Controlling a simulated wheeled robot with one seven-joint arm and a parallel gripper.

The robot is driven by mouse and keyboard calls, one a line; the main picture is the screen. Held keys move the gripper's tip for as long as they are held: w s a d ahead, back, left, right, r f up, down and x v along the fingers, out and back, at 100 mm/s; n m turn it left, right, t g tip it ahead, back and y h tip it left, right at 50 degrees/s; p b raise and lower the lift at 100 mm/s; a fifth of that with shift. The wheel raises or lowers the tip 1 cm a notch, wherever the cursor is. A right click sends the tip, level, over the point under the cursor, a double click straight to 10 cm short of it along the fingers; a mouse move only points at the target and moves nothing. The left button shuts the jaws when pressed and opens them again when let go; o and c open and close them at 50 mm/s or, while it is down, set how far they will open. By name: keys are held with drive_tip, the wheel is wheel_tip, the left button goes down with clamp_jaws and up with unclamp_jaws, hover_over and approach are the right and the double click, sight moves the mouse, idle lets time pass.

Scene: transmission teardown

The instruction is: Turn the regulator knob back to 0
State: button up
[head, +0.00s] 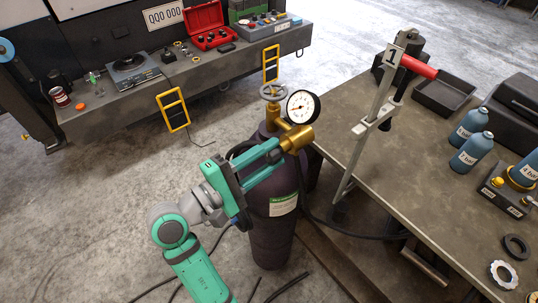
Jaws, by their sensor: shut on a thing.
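The gas cylinder (270,238) stands upright on the floor beside the workbench, dark with a pale green-and-white label. On top is a brass regulator (297,138) with a round white gauge (302,107) and a grey valve handwheel (273,92). The gauge has a red mark, but its reading is too small to tell. My green gripper (279,150) reaches in from the lower left, and its fingertips are shut at the brass knob on the regulator's front. The fingers partly hide the knob, so its turn angle cannot be told.
The workbench (400,190) on the right carries a clamp stand (372,115), a black tray (443,95) and blue bottles (470,150). A grey bench with a red case (207,27) runs along the back. Dark hoses lie on the floor around the cylinder.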

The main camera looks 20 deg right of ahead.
drive_tip(key=shift+r+n, duration=0.1)
drive_tip(key=shift+n, duration=0.5)
drive_tip(key=o, duration=1)
drive_tip(key=shift+a, duration=0.15)
drive_tip(key=v, duration=1)
drive_tip(key=shift+s+a, duration=0.15)
drive_tip(key=shift+a, duration=0.15)
